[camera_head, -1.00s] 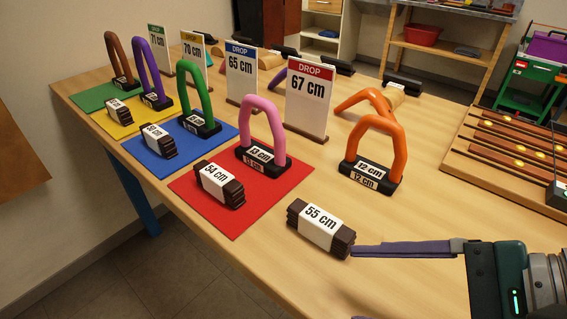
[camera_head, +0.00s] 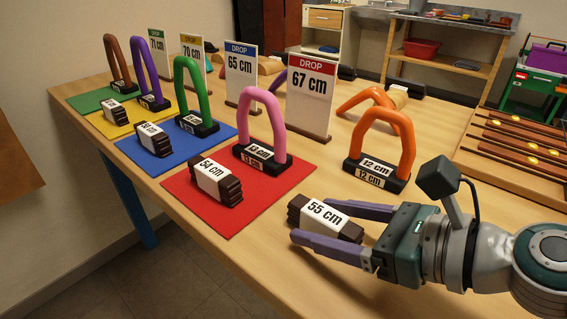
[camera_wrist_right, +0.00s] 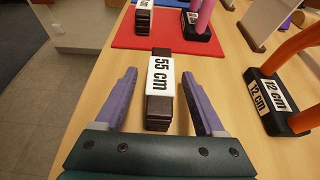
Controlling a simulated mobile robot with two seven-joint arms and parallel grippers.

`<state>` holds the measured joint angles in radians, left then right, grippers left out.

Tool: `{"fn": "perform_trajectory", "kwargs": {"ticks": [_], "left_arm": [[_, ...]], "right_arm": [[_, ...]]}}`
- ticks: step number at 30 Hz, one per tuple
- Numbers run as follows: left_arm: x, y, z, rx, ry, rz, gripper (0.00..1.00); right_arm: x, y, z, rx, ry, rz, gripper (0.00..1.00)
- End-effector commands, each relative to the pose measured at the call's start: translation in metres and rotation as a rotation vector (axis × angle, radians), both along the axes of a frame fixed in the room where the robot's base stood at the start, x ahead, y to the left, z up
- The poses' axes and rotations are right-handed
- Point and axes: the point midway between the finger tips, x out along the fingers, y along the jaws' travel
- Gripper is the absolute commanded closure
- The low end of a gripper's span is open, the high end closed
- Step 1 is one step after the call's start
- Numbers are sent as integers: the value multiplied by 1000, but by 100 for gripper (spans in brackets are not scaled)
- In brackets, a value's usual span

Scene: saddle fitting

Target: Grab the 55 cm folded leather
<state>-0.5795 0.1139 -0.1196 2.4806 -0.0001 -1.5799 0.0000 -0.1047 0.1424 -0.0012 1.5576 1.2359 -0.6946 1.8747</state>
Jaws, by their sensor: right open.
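The 55 cm folded leather (camera_head: 326,216) is a dark brown stack with a white label, lying on the wooden table in front of the orange 12 cm stand. My right gripper (camera_head: 312,221) is open, with its purple fingers on either side of the leather. In the right wrist view the leather (camera_wrist_right: 160,88) lies between the two spread fingers (camera_wrist_right: 157,88), with gaps visible on both sides. My left gripper is not in view.
The red mat (camera_head: 240,217) holds the 54 cm leather (camera_head: 216,181) and the pink stand (camera_head: 262,128). The orange 12 cm stand (camera_head: 378,150) is close to the right gripper. A slotted wooden rack (camera_head: 508,150) is at the right. Blue, yellow and green mats continue left.

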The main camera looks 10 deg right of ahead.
Motion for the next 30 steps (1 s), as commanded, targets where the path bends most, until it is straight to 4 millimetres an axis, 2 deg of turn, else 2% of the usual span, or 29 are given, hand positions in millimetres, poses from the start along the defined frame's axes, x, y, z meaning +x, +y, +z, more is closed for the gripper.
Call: {"fn": "perform_trajectory", "kwargs": {"ticks": [9,27,30], "left_arm": [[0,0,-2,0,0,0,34],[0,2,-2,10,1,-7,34],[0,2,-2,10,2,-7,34]], "right_arm": [[5,4,-3,-1,0,0,30],[5,4,-3,-1,0,0,97],[5,4,-3,-1,0,0,100]]}}
